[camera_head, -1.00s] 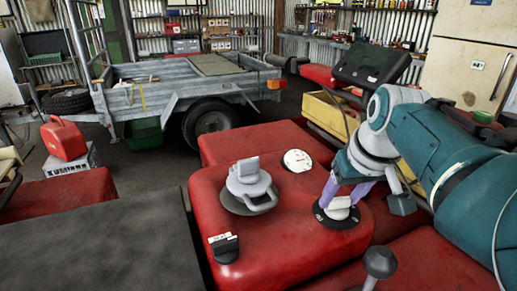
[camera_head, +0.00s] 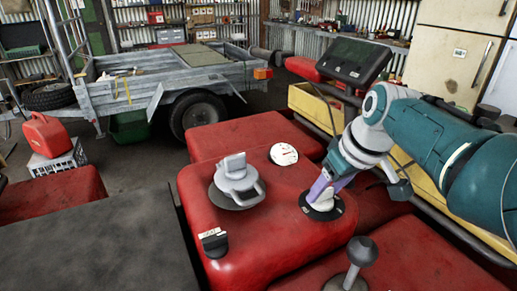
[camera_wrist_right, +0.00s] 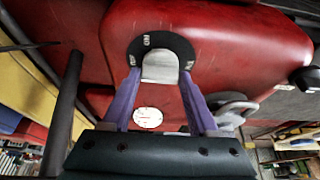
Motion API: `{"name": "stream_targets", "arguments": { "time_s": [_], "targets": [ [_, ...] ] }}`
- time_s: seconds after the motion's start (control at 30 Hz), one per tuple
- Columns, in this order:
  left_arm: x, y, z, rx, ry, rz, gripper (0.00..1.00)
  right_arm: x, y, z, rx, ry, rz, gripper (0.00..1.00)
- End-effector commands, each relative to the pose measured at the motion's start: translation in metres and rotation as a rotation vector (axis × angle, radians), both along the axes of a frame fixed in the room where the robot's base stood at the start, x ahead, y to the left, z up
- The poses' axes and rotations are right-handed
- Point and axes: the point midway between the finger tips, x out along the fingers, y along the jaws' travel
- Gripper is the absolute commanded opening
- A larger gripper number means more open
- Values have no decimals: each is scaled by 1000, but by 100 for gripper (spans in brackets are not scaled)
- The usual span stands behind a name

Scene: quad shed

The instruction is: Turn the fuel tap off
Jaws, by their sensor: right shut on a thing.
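The fuel tap (camera_head: 322,203) is a pale lever on a black round plate, on the right part of the red quad tank (camera_head: 265,235). In the right wrist view the tap's pale lever (camera_wrist_right: 160,66) lies between my finger ends, with small white labels around it on the black plate (camera_wrist_right: 180,45). My right gripper (camera_head: 321,192) reaches down to the tap from the right, its purple fingers shut on the lever. In the wrist view the right gripper (camera_wrist_right: 160,80) has one finger on each side of the lever. The labels are too small to read. My left gripper is not in view.
A grey filler cap (camera_head: 237,182), a white dial (camera_head: 284,154) and a black switch (camera_head: 214,242) sit on the tank near the tap. A knobbed lever (camera_head: 360,252) stands in front. A dark display (camera_head: 345,62) is behind. A trailer (camera_head: 165,80) stands farther back.

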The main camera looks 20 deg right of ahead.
Motion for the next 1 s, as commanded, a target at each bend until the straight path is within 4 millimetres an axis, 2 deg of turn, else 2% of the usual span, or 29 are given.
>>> {"name": "stream_targets", "arguments": {
  "time_s": [0.03,0.3,0.53,0.67,1.0],
  "targets": [
    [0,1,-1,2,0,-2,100,-1,-1,-2,-3,1,-1,62],
    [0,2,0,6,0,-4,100,0,0,-1,-2,1,-2,90],
    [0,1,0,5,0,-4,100,0,0,0,-1,0,-2,90],
    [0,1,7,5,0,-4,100,-3,-1,9,-2,-2,-2,90],
    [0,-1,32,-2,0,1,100,-24,-3,61,-2,-2,-2,90]
  ]
}}
